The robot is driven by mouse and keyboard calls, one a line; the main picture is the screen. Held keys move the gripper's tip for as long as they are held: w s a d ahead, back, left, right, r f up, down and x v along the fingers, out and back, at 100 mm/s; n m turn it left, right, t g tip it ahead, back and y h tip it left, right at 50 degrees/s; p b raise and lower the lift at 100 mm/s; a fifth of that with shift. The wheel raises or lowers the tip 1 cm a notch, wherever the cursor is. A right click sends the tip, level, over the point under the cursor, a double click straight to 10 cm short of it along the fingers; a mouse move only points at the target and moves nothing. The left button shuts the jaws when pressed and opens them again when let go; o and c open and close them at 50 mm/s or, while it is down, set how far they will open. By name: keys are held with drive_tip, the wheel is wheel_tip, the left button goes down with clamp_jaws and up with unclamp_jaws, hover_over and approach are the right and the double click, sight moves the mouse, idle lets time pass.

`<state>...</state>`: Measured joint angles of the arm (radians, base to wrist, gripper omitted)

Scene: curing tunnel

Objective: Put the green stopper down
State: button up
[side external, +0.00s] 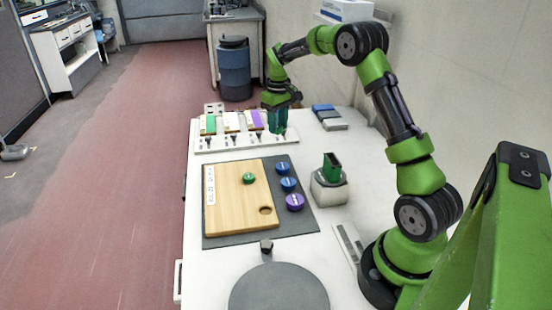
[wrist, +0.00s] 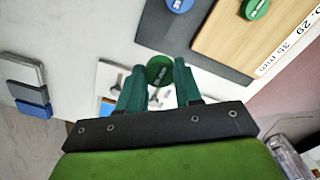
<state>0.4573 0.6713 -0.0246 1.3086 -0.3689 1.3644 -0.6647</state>
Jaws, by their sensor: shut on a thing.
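My gripper (side external: 277,121) is over the right end of the white rack at the far part of the table. In the wrist view its dark green fingers are shut on a round green stopper (wrist: 160,71) with white lettering on top. In the side view the fingers hide this stopper, and I cannot tell its height. A second green stopper (side external: 249,178) sits on the wooden board (side external: 226,211); it also shows in the wrist view (wrist: 255,8). The board has an empty round hole (side external: 265,210) near its front right corner.
Two blue stoppers (side external: 288,184) and a purple one (side external: 295,202) lie on the dark mat (side external: 227,241), right of the board. The rack (side external: 207,143) carries coloured cards and small levers. A grey holder with a green piece (side external: 329,189) stands right. A round grey plate (side external: 278,292) is in front.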

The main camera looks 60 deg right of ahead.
wheel_tip(320, 180, down, 10)
drive_tip(key=shift+a+r, duration=0.1)
drive_tip(key=shift+r, duration=0.15)
drive_tip(key=shift+f, duration=0.1)
drive_tip(key=o, duration=1)
